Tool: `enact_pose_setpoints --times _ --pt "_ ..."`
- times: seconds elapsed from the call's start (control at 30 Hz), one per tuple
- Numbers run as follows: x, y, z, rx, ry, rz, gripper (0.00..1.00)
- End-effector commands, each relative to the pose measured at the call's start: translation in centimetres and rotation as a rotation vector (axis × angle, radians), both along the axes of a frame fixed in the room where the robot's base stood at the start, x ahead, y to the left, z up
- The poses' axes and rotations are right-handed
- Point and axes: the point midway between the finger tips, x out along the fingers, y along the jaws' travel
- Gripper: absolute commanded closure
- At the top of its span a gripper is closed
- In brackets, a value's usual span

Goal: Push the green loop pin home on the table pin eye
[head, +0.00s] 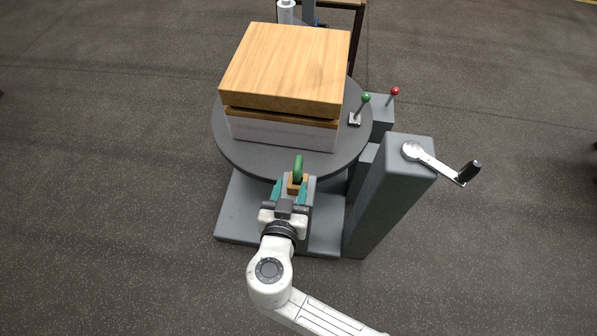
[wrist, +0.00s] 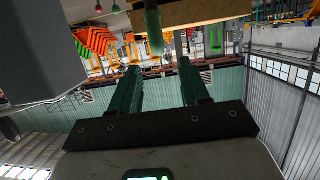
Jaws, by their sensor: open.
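The green loop pin (head: 298,167) stands at the near edge of the round grey table, with its loop uppermost. Below it is a small orange-tan block (head: 297,184), apparently the table pin eye. How deep the pin sits in it cannot be told. My gripper (head: 290,188) is open, with its teal fingers apart on either side of the tan block. In the wrist view the open fingers (wrist: 158,70) point up the picture, and a green rod-like part (wrist: 154,28), likely the pin, shows beyond and between their tips. No contact with the pin is visible.
A wooden slab (head: 290,62) on a pale block covers most of the round table (head: 233,140). At right are a green-knobbed lever (head: 366,98), a red-knobbed lever (head: 395,91) and a grey post with a crank (head: 437,164). Floor at left is clear.

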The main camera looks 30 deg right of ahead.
Motion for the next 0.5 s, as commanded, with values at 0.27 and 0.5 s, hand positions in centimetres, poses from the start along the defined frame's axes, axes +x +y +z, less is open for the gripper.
enact_pose_setpoints --times 0.27,0.5 --pt "2.9 -2.3 -1.1 0.001 0.003 -0.005 0.54" --pt "4.2 -3.3 -1.9 0.0 0.005 -0.004 0.54"
